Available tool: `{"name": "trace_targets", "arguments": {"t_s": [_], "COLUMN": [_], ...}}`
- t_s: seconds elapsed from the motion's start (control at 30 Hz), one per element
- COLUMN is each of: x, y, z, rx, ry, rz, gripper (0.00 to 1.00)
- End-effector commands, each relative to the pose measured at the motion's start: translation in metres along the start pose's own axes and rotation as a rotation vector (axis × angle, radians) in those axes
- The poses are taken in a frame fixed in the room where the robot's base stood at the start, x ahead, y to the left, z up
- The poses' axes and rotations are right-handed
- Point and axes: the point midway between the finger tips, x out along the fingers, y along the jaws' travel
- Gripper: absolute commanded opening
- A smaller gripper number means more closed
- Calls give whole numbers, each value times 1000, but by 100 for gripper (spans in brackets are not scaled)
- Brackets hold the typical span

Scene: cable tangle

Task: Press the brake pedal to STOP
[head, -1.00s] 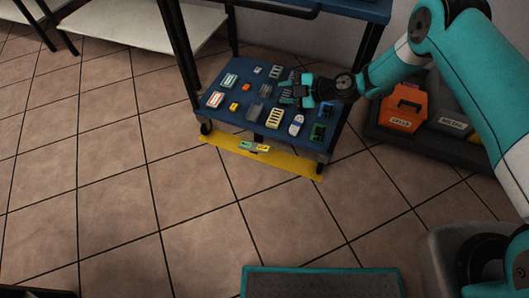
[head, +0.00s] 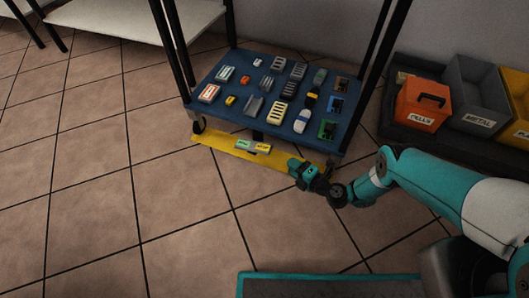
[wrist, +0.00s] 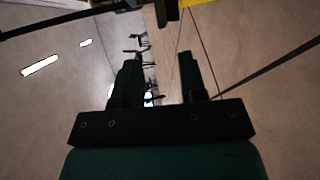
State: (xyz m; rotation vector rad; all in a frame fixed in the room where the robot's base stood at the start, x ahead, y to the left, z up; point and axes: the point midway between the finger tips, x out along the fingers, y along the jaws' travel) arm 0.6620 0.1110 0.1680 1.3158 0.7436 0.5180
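The brake pedal (head: 252,146) is a small plate with a green part and a yellow part. It lies at the yellow floor strip (head: 217,145), below the front edge of the blue trolley's lower shelf. Its lettering is too small to read. My gripper (head: 294,164) is low at the right end of the strip, to the right of the pedal and apart from it. In the wrist view its two fingers (wrist: 158,62) stand apart with nothing held between them. A dark piece at the top of the wrist view, beside a bit of yellow, cannot be made out clearly.
The trolley's blue lower shelf (head: 222,112) holds several small parts, just above and behind my gripper. Its dark legs and casters flank the strip. An orange CELLS box (head: 422,105) and a grey METAL bin (head: 474,95) stand right. The tiled floor in front is clear.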

Motion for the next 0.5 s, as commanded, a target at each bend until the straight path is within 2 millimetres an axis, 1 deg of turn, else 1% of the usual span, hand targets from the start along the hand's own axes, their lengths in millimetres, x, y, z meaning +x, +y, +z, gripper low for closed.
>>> {"name": "trace_targets", "arguments": {"t_s": [0.03, 0.3, 0.5], "x": [9, 35, 58], "y": [-8, -8, -8], "z": [-1, -1, -1], "rx": [-1, 0, -1], "ry": [3, 3, 3], "rz": [1, 0, 1], "gripper": [38, 38, 38]}}
